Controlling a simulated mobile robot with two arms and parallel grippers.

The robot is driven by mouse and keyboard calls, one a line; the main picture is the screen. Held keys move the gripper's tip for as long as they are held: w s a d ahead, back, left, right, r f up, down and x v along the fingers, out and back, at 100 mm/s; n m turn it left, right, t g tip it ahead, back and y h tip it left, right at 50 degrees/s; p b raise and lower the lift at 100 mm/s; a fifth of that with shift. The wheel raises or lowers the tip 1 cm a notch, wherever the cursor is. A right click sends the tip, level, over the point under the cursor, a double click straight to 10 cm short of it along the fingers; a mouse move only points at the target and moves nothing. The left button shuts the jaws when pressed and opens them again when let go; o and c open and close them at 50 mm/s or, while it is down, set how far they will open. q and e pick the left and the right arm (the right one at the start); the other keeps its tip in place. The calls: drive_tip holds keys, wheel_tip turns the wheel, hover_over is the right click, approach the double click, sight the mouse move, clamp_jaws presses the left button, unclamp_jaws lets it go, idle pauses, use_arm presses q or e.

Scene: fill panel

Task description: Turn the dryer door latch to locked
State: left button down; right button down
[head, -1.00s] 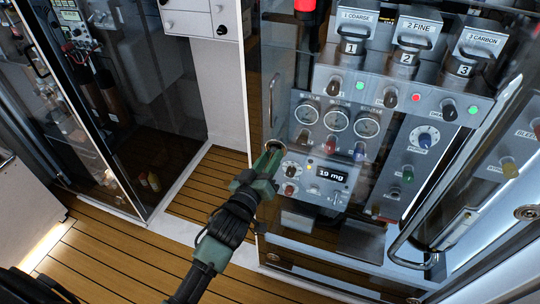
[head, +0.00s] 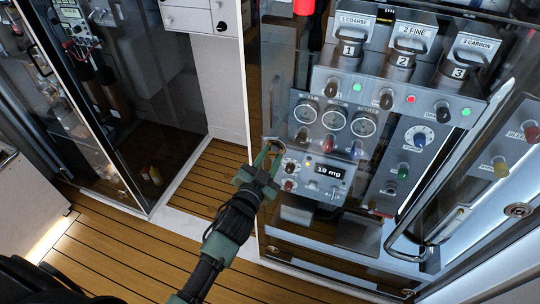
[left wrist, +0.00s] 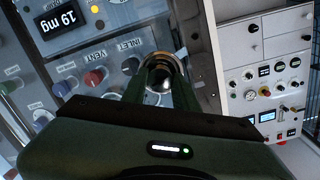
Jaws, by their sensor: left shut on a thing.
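A round metal latch knob (left wrist: 160,75) shows in the left wrist view, with a brassy ring and a dark centre. It also shows in the head view (head: 272,143), at the left edge of the clear door (head: 300,60) over the fill panel. My left gripper (head: 269,155) is shut on this latch, with its two green fingers (left wrist: 155,92) on either side of it. The fingers hide part of the latch, and I cannot read whether it stands at locked. My right gripper is not in view.
Behind the clear door are filters marked coarse, fine and carbon (head: 405,60), gauges, coloured knobs and a "19 mg" display (head: 328,171). A large bar handle (head: 405,245) is at the right. A glass cabinet (head: 150,120) stands left, with open wooden floor (head: 130,255) in front.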

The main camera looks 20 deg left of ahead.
use_arm(q)
drive_tip(key=shift+m, duration=1.6)
drive_tip(key=c, duration=1.1)
unclamp_jaws()
